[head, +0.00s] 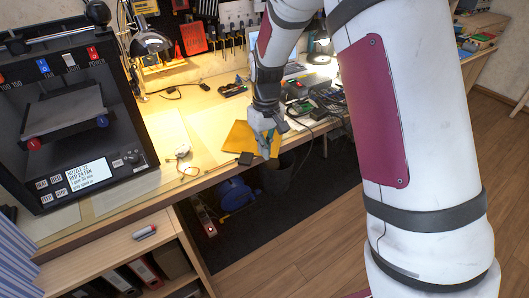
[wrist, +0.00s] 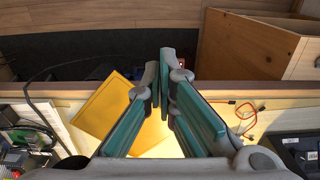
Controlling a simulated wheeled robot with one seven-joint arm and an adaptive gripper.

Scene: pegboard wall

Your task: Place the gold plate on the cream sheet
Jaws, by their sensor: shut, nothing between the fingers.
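The gold plate (head: 238,138) is a flat yellow square at the front edge of the desk. In the wrist view the plate (wrist: 98,112) shows left of the fingers, partly hidden by them, with one corner reaching past the desk edge. A pale cream sheet (head: 205,122) lies on the desk left of the plate in the head view; a bright pale patch below the fingers in the wrist view may be part of it. My gripper (head: 266,153) is over the plate's right part, shut and empty. Its teal-padded fingers (wrist: 160,80) come together; I cannot tell whether they touch the plate.
A black 3D printer (head: 75,120) stands at the left. Electronics (head: 310,105) crowd the desk right of my gripper. A bin (head: 277,177) stands below. A wooden drawer unit (wrist: 255,45) shows in the wrist view.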

